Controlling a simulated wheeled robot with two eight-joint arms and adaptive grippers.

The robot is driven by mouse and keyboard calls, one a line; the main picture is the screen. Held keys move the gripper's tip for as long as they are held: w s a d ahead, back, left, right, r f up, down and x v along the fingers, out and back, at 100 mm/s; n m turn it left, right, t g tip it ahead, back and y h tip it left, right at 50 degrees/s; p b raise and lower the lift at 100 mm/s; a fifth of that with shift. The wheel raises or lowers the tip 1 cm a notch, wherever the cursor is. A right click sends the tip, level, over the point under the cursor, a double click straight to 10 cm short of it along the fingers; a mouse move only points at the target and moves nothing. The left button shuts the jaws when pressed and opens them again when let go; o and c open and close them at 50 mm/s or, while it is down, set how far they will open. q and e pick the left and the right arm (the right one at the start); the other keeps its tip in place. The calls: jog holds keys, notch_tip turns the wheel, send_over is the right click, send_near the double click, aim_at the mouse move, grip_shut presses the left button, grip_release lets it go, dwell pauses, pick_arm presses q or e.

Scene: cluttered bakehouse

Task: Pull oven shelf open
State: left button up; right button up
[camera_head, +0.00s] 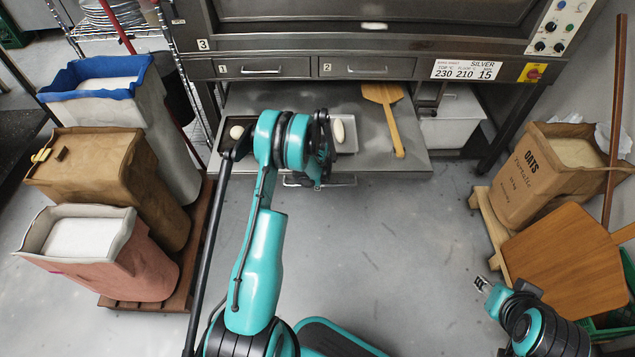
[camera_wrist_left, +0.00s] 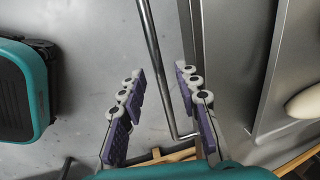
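The oven shelf (camera_head: 372,140) is a flat grey metal shelf under the oven's drawers, jutting out over the floor. Its bar handle (camera_head: 343,181) runs along the front edge, partly hidden by my left arm. In the left wrist view the handle (camera_wrist_left: 160,70) passes between the spread fingers of my left gripper (camera_wrist_left: 162,100), with visible gaps on both sides. In the head view the left gripper (camera_head: 318,178) is at the shelf's front edge, mostly hidden. My right gripper (camera_head: 482,284) is at lower right, away from the shelf, and too small to read.
A tray with a pale dough piece (camera_head: 338,132) and a wooden paddle (camera_head: 390,118) lie on the shelf. Ingredient sacks (camera_head: 110,170) stand at left. An oats sack (camera_head: 535,185) and wooden board (camera_head: 565,260) are at right. The floor before the shelf is clear.

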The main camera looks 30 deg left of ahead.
pick_arm(q)
notch_tip(320, 180, up, 10)
jog(key=s+d, duration=0.1)
jog(key=shift+s+r, duration=0.15)
jog(key=shift+s, duration=0.25)
jog(key=shift+d, duration=0.1)
jog(key=s+d+r+n+t, duration=0.1)
jog(key=s+d+r+n, duration=0.25)
jog(key=d+r, duration=0.4)
jog(key=s+d+r+n+t, duration=0.2)
jog(key=s+d+r, duration=0.25)
jog(key=r, duration=0.65)
jog(key=s+d+r+n+t, duration=0.1)
jog(key=s+d+r+n, duration=0.1)
jog(key=s, duration=0.6)
jog(key=s+d+r+n+t+h, duration=0.1)
jog(key=s+d+n, duration=0.3)
jog(key=s, duration=0.4)
jog(key=shift+d+r, duration=0.55)
jog(key=shift+d, duration=0.3)
